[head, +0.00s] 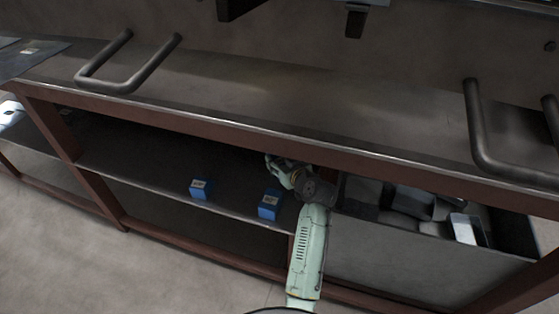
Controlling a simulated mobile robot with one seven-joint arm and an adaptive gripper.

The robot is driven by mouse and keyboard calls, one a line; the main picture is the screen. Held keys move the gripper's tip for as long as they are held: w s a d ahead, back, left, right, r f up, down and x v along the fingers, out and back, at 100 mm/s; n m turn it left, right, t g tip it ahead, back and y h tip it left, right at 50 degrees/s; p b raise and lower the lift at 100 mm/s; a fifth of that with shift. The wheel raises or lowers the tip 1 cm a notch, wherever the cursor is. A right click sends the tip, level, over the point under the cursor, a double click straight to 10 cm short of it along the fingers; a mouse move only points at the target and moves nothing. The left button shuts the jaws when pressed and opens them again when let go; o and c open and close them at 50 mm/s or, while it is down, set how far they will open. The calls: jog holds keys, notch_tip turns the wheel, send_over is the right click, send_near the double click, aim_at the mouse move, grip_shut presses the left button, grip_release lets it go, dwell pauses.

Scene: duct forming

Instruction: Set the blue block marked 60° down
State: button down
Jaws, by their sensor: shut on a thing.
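My gripper (273,164) is in the head view, reaching under the bench top into the shaded lower shelf (140,168). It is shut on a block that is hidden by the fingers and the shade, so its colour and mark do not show. Two blue blocks with pale labelled tops sit on the shelf near its front edge. One blue block (200,190) is to the left of my gripper. The other blue block (269,206) is just below my gripper in the picture, apart from the fingers. Their labels are too small to read surely.
A grey bin (400,257) with several grey and pale pieces stands right of my arm. The brown bench edge (225,124) runs above the shelf. Dark bar handles (108,86) stand on the bench top. The shelf left of the blocks is clear.

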jog(key=shift+f, duration=0.1)
jog(key=c, duration=0.9)
grip_release()
jog(key=shift+c, duration=0.2)
jog(key=shift+r, duration=0.35)
jog(key=p+v, duration=0.3)
jog(key=v, duration=0.9)
jog(key=shift+f+p, duration=0.25)
jog(key=shift+p, duration=0.15)
